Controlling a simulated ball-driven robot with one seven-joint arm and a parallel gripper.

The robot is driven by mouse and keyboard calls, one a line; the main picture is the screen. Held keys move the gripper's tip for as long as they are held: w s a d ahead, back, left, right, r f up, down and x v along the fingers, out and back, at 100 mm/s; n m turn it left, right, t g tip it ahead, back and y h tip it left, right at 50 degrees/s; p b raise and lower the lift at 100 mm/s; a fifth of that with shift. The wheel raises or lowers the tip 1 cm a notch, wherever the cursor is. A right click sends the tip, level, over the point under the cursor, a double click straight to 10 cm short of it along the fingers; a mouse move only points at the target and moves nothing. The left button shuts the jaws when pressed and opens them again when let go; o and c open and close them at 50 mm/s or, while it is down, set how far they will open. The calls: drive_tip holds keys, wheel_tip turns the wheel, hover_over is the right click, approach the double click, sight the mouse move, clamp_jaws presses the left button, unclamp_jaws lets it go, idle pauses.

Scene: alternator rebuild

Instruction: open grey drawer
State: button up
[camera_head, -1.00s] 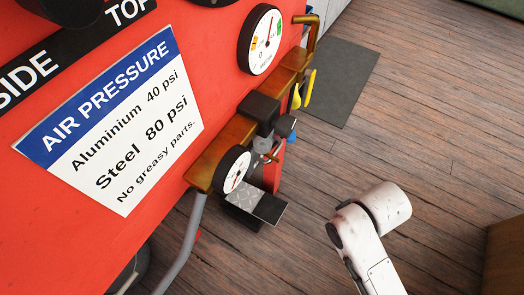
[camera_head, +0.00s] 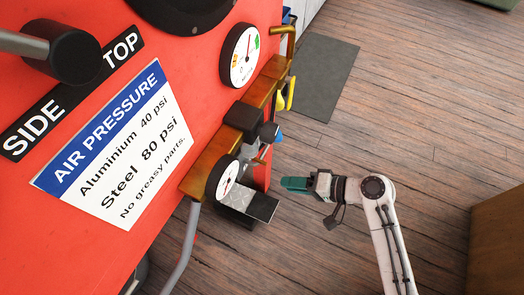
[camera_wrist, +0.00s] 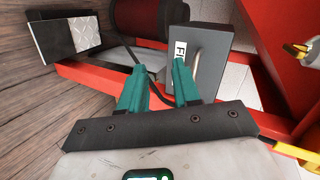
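No grey drawer can be made out for certain. In the wrist view a grey box-like panel (camera_wrist: 208,72) with a white label and a metal bar on its face stands ahead, just right of my fingertips; I cannot tell whether it is the drawer. My gripper (camera_wrist: 159,66) has teal fingers, apart with nothing between them. The right finger overlaps the panel's left side in the picture; contact cannot be told. In the head view my gripper (camera_head: 295,184) reaches left over the wooden floor, towards the red cabinet (camera_head: 170,110).
A foot pedal with a metal tread plate (camera_head: 250,203) sits by the cabinet; it also shows in the wrist view (camera_wrist: 70,33). Red frame bars (camera_wrist: 85,77), a dark red cylinder (camera_wrist: 150,18) and a black cable lie near my fingers. A brown box-like piece (camera_head: 499,240) stands right. Floor between is clear.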

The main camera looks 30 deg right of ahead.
sight(262, 155)
wheel_tip(262, 155, up, 4)
drive_tip(key=w+d+f+m+t, duration=0.1)
drive_tip(key=w+d+m+t, duration=0.2)
drive_tip(key=t, duration=0.1)
drive_tip(key=x, duration=0.5)
drive_tip(key=b+x, duration=0.1)
drive_tip(key=x, duration=0.4)
drive_tip(key=shift+a, duration=0.4)
drive_tip(key=shift+s, duration=0.1)
clamp_jaws()
